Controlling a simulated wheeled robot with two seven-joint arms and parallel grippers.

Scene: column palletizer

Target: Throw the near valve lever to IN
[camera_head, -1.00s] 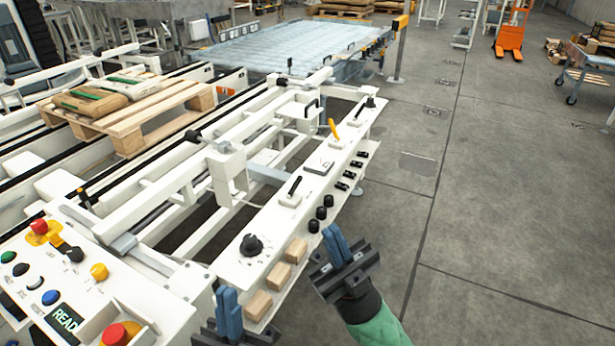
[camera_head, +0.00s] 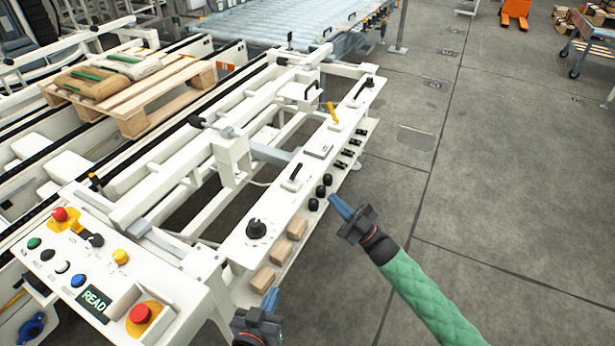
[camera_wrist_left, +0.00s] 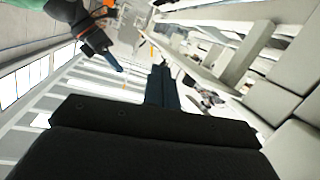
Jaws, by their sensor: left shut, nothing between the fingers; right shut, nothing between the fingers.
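The white side panel carries a black lever (camera_head: 295,174) at its near part, a yellow lever (camera_head: 332,113) further along and another black lever (camera_head: 361,88) at the far end. The near black lever stands tilted on a small white plate; its lettering is too small to read. My right gripper (camera_head: 337,203) is shut and empty, to the right of the panel's outer edge, beyond the black knobs. My left gripper (camera_head: 270,298) is shut and empty at the bottom, below the panel's near end. In the left wrist view its blue fingers (camera_wrist_left: 161,85) show, with the right gripper (camera_wrist_left: 118,65) beyond.
A control box with an emergency stop (camera_head: 139,314) stands left.

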